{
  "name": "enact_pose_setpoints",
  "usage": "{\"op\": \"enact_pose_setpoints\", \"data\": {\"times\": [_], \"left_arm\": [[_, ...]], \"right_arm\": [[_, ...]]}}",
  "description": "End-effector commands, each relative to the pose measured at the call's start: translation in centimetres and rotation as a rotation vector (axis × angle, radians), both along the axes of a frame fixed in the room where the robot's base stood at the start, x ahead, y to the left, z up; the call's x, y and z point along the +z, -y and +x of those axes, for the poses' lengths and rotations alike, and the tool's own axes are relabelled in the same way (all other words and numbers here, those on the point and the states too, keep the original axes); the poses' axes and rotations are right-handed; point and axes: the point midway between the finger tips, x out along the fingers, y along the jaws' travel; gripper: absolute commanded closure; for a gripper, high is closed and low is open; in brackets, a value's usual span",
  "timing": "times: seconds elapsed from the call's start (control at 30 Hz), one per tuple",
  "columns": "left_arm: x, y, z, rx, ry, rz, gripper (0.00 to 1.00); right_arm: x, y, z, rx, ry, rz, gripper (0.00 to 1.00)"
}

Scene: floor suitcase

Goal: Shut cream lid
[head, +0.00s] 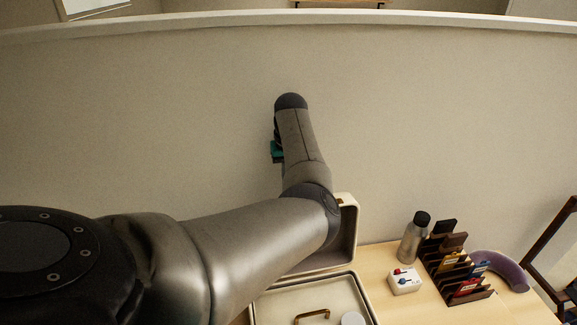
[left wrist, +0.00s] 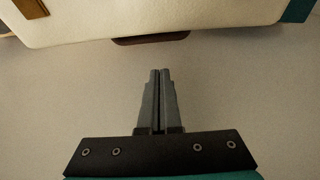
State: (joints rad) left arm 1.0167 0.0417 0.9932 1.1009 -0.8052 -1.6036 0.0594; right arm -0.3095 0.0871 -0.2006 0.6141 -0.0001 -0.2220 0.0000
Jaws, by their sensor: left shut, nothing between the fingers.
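The cream lid (head: 349,212) stands raised behind the cream case (head: 362,293), partly hidden by my left arm. In the left wrist view the lid's cream outer side (left wrist: 165,18) fills the top, with a dark brown strip (left wrist: 150,39) at its edge. My left gripper (left wrist: 159,75) is shut and empty, its fingertips pointing toward the lid with a visible gap in the picture. In the head view the left fingers are hidden behind the arm. My right gripper is in neither view.
A steel bottle (head: 413,238), a white box with coloured knobs (head: 404,281), a dark slotted rack (head: 459,275) and a purple curved object (head: 503,268) stand right of the case. A brass handle (head: 312,315) shows inside the case. A pale wall (head: 430,120) rises behind.

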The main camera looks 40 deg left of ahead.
Motion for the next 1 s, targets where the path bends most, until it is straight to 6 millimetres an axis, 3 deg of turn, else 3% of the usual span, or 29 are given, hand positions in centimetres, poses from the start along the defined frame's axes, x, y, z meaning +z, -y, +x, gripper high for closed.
{"op": "enact_pose_setpoints", "data": {"times": [0.07, 0.5, 1.0], "left_arm": [[-1.9, -0.2, 0.1, 0.0, -0.002, -0.003, 1.0], [-1.0, 2.7, -1.8, 0.001, 0.002, 0.0, 1.0], [-0.9, 3.0, -2.1, 0.001, 0.001, -0.001, 1.0]], "right_arm": [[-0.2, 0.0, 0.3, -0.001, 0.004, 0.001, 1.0], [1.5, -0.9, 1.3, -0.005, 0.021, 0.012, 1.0], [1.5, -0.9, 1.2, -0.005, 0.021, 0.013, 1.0]]}}
